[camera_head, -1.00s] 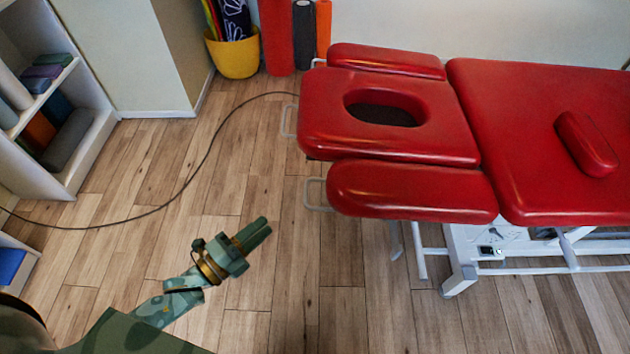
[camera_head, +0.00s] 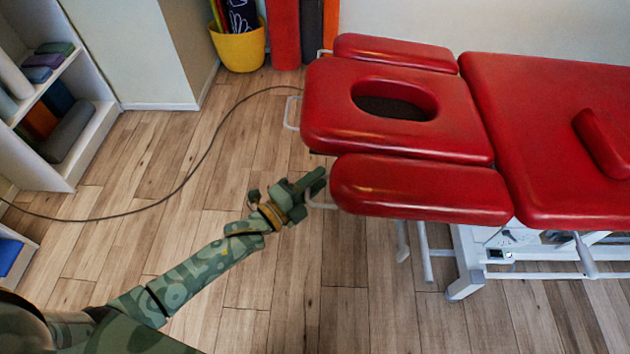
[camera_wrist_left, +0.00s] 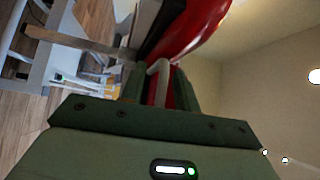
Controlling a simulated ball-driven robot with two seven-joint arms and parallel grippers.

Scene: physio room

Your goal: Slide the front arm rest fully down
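The front arm rest (camera_head: 420,188) is a long red pad on the near side of the head section of the red treatment table. A pale wire handle (camera_head: 320,205) sticks out from its left end. My left gripper (camera_head: 316,181) is at that handle. In the left wrist view, the handle (camera_wrist_left: 159,72) shows between the two spread green fingers of my gripper (camera_wrist_left: 158,88), which look open around it; contact cannot be told. The red pad (camera_wrist_left: 196,28) rises beyond the fingertips. My right gripper is not in view.
The head rest (camera_head: 450,130) with its oval hole and the rear arm rest (camera_head: 395,52) lie beyond. White table legs (camera_head: 467,275) stand below. A dark cable (camera_head: 190,175) crosses the wooden floor. A shelf (camera_head: 88,140) is at left and a yellow pot (camera_head: 240,50) at the back.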

